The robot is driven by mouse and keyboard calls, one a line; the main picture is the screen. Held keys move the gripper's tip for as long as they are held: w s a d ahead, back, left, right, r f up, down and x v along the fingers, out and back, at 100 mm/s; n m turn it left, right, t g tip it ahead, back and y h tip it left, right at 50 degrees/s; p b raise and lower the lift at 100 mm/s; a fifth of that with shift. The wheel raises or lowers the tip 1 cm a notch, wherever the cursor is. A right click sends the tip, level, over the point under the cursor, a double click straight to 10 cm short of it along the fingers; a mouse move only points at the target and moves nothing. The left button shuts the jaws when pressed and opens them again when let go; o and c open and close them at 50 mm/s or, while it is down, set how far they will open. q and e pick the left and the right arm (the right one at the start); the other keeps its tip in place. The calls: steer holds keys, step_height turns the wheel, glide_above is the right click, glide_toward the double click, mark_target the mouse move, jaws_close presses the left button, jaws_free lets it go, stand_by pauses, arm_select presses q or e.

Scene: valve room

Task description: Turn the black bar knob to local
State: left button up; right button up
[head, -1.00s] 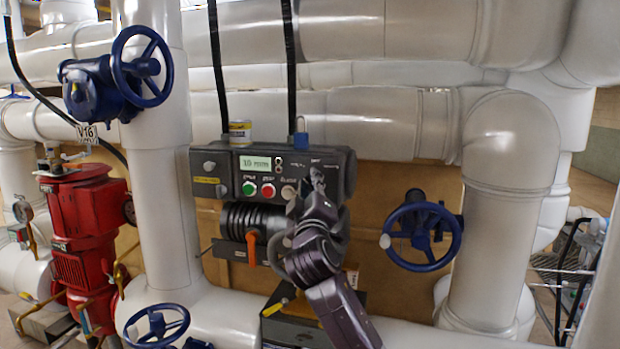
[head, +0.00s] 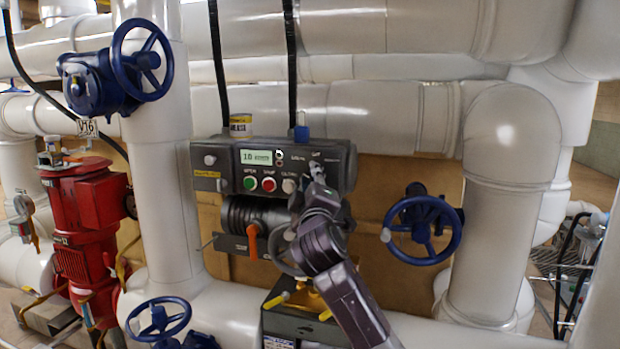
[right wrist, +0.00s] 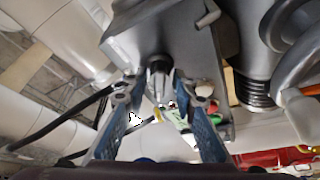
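The grey control box (head: 225,172) hangs in the middle of the head view, with a lit display (head: 256,157) and green (head: 250,183), red (head: 269,184) and pale (head: 289,186) buttons. My right gripper (head: 315,174) is at the box's right end, where it covers the knob area; labels above it are too small to read. In the right wrist view the two blue-padded fingers (right wrist: 163,95) are spread apart. A dark and silver knob-like part (right wrist: 159,72) shows between and just beyond the fingertips; contact cannot be told. My left gripper is not in view.
An orange lever (head: 252,241) and a ribbed black cylinder (head: 252,213) sit below the box. A blue handwheel (head: 423,230) stands to the right, another (head: 142,60) at upper left. A red pump (head: 88,220) is at left. White pipes surround the box.

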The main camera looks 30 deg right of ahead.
steer(key=v, duration=1.2)
steer(key=shift+d+f, duration=0.1)
steer(key=shift+f, duration=0.05)
stand_by(0.3)
